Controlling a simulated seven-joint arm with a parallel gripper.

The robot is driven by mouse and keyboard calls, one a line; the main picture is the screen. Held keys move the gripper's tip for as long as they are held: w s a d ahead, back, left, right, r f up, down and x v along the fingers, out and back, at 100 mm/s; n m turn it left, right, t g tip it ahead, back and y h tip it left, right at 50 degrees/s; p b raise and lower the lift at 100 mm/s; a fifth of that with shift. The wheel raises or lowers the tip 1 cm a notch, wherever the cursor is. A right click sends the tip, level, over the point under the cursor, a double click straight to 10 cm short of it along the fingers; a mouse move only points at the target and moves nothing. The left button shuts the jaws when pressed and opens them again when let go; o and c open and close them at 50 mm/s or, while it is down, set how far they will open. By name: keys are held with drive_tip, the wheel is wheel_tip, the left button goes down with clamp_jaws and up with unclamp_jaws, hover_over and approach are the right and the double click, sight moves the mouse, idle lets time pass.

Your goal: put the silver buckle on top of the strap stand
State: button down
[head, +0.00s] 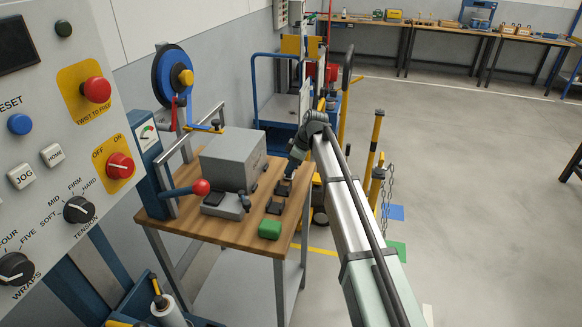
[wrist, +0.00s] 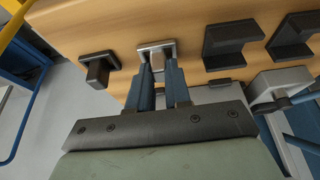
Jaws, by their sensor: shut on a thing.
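The silver buckle (wrist: 156,47) shows in the wrist view as a pale metal plate with a short block below it, between my fingertips. My gripper (wrist: 163,70) is shut on it, one finger on each side, close over the wooden tabletop. I cannot tell whether the buckle touches the wood. In the head view my wrist reaches down over the far right part of the workbench (head: 228,233), and the buckle itself is not clear there. I cannot tell for sure which thing is the strap stand; a blue strap reel (head: 167,77) stands at the bench's back left.
Dark blocks stand beside the buckle, one on its left (wrist: 98,68) and others on its right (wrist: 222,40). A grey box (head: 228,160), a red-knobbed lever (head: 200,187) and a green block (head: 270,229) occupy the bench. A control panel (head: 60,130) fills the left.

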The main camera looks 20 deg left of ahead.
drive_tip(key=shift+f, duration=0.1)
drive_tip(key=c, duration=1.1)
unclamp_jaws()
drive_tip(key=shift+o, duration=0.2)
drive_tip(key=v, duration=1.2)
drive_tip(key=shift+d, duration=0.1)
